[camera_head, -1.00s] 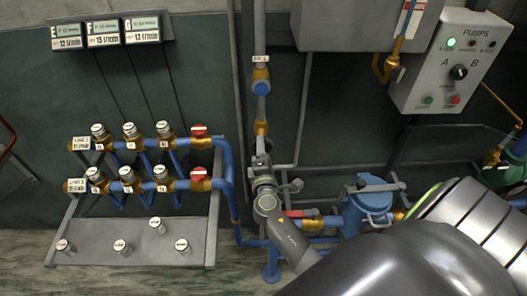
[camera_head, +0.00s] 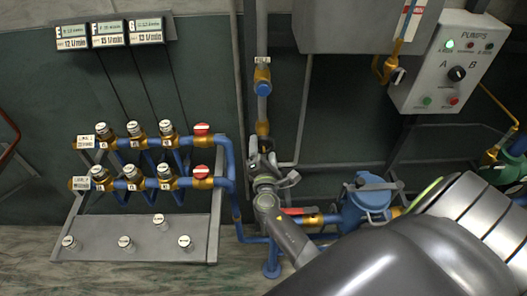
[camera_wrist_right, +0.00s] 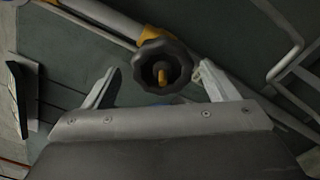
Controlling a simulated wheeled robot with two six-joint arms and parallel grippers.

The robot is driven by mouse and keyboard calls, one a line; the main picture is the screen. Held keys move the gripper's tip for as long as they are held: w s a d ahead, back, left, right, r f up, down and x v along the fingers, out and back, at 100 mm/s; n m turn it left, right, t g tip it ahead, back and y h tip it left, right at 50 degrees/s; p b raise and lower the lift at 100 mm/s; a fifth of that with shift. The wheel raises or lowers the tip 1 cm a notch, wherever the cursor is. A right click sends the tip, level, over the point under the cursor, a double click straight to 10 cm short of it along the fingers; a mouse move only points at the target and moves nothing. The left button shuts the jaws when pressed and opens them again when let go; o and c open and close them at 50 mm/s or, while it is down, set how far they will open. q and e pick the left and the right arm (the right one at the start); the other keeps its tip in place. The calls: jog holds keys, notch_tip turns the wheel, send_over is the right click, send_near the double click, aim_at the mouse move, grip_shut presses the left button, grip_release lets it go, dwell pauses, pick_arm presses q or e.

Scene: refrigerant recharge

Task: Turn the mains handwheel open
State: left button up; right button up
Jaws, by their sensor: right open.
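The mains handwheel, a dark lobed wheel with a yellow centre (camera_wrist_right: 162,65), shows in the right wrist view, on a pipe with yellow fittings. In that view the fingers of my right gripper (camera_wrist_right: 157,70) are spread wide, one on each side of the wheel. Nothing is held between them, and I cannot tell whether either finger touches the rim. In the head view my right gripper (camera_head: 262,148) is up against the vertical grey pipe (camera_head: 262,108), just below a brass fitting. There the gripper hides the wheel. My left gripper is not in view.
A manifold with several brass valves (camera_head: 135,184) and two red knobs stands left. A blue-lidded strainer (camera_head: 368,198) and a red lever (camera_head: 298,211) are right of my right wrist. The pumps panel (camera_head: 450,75) hangs at upper right. Flow displays (camera_head: 108,34) are at upper left.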

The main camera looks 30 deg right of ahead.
jog(key=shift+s+f, duration=0.1)
jog(key=shift+s, duration=0.15)
jog(key=b+v, duration=0.1)
jog(key=v, duration=0.5)
jog(key=shift+a+b, duration=0.15)
jog(key=shift+b, duration=0.2)
jog(key=shift+s, duration=0.1)
